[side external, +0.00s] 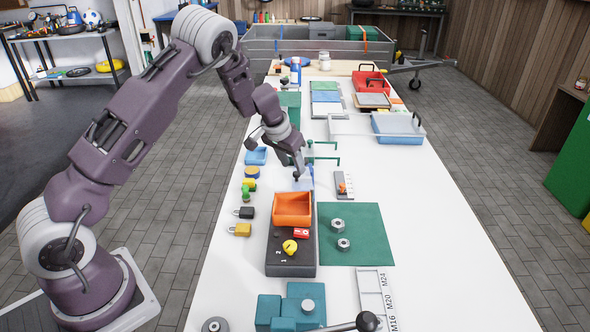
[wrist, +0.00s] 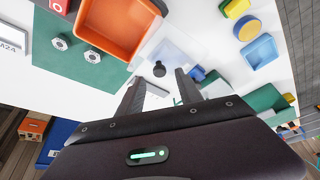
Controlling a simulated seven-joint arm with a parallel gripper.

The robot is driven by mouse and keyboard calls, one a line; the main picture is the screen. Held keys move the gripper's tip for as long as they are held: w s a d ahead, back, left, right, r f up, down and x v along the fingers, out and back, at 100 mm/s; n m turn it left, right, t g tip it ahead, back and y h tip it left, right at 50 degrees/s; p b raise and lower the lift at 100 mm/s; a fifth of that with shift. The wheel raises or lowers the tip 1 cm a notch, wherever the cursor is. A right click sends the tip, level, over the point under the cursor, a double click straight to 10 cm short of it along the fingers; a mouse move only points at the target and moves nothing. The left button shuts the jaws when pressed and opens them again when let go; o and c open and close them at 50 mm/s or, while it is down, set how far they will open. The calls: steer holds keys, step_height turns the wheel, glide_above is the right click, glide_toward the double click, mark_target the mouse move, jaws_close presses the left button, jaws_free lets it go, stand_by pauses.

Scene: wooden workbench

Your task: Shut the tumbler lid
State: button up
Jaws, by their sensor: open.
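The tumbler (side external: 291,259) is a dark base with an orange open-topped bowl (side external: 292,209), a yellow knob and a red switch on its front part. Its lid (side external: 298,184) looks like a clear bluish panel standing open at the far side of the bowl. In the wrist view, the clear lid (wrist: 178,55) lies beside the orange bowl (wrist: 118,22), with a dark round knob (wrist: 159,69) on it. My gripper (side external: 301,176) is open at the lid. In the wrist view, the knob appears between my fingertips (wrist: 159,82); I cannot tell whether they touch it.
A green mat (side external: 354,248) with two metal nuts lies right of the tumbler. Padlocks (side external: 240,230) and small coloured parts lie to the left. A blue tray (side external: 257,155) and green clamp-like bars (side external: 324,150) stand near my gripper. Teal blocks (side external: 300,306) sit in front.

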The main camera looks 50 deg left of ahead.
mark_target(295, 174)
steer(key=shift+x, duration=1.6)
jaws_close()
